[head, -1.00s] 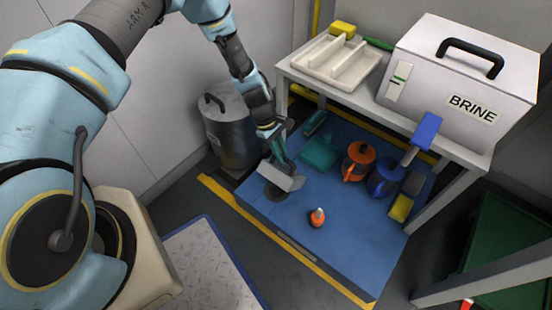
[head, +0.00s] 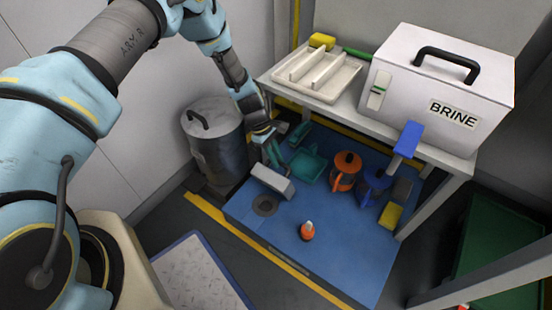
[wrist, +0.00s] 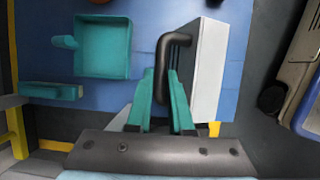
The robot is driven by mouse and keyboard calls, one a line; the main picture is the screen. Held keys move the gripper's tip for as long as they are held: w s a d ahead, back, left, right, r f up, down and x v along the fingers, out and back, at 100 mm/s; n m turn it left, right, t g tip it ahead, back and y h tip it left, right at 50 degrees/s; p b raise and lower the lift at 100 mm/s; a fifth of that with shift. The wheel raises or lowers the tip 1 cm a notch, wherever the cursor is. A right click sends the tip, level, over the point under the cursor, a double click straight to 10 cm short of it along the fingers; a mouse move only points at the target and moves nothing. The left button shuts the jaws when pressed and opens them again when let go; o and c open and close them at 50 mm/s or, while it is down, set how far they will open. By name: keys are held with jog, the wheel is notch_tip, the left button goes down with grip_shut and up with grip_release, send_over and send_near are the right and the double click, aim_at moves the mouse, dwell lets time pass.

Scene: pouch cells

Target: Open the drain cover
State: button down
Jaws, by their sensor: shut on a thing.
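The drain cover (head: 272,184) is a pale grey slab, tilted up beside a dark round drain opening (head: 265,205) in the blue floor panel. In the wrist view the cover (wrist: 208,70) has a black bar handle (wrist: 175,42) on its side. My gripper (head: 274,152) comes down from behind the cover in the head view. Its teal fingers (wrist: 163,85) are shut on the black handle in the wrist view. The opening shows uncovered in the head view. The handle is hidden there, and I cannot tell whether the cover's lower edge touches the panel.
The blue panel (head: 330,255) holds a small orange-and-white bottle (head: 307,231), an orange pot (head: 345,171), a blue pot (head: 373,186) and a teal dustpan (head: 305,161). A grey lidded bin (head: 215,145) stands close left of my gripper. A bench with a BRINE box (head: 440,95) stands behind.

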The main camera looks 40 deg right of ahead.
jog(key=shift+w, duration=0.1)
jog(key=c, duration=0.8)
grip_release()
jog(key=shift+r, duration=0.1)
jog(key=p+v, duration=0.2)
jog(key=v, duration=0.8)
jog(key=shift+r, duration=0.35)
jog(key=shift+w, duration=0.1)
